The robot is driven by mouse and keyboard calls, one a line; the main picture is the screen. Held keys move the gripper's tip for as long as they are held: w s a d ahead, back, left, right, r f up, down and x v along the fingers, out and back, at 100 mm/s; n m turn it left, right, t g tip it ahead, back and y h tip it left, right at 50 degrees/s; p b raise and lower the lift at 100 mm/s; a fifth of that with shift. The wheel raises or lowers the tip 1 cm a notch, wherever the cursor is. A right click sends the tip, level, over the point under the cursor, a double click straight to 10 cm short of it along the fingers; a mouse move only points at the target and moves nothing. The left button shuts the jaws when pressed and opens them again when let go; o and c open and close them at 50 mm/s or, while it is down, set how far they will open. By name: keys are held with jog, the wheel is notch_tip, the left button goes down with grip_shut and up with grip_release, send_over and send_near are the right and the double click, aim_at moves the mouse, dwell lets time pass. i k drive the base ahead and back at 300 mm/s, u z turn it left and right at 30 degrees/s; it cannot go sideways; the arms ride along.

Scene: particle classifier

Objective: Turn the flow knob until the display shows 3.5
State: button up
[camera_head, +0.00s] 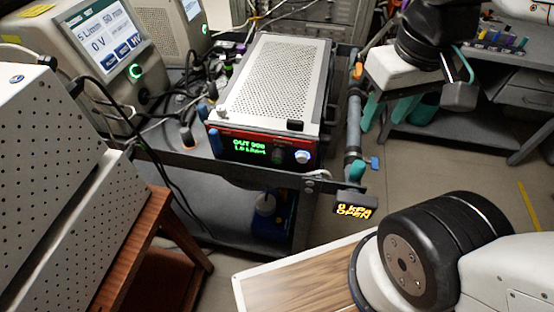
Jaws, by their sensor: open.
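The boxy instrument (270,85), with a perforated light top and a red-edged front, stands on a dark cart. Its green display (250,147) shows two lines; the upper reads about "OUT 500", the lower seems to start with "1.0". At the right of this front are a dark knob (278,155) and a pale knob with a bluish glow (302,157); I cannot tell which is the flow knob. My gripper (385,108) hangs at the upper right, with teal fingers apart. It appears empty, right of the instrument and clear of both knobs.
A second instrument (110,40) with a bright screen stands upper left, with cables behind. A vertical pipe (353,125) and a small display reading about "0 kPa OPEN" (355,206) stand right of the cart (190,155). A wooden top (300,278) lies in front.

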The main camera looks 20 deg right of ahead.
aim_at(278, 154)
jog(key=k, duration=1)
jog(key=z, duration=1.5)
jog(key=i, duration=0.9)
jog(key=u, duration=1.75)
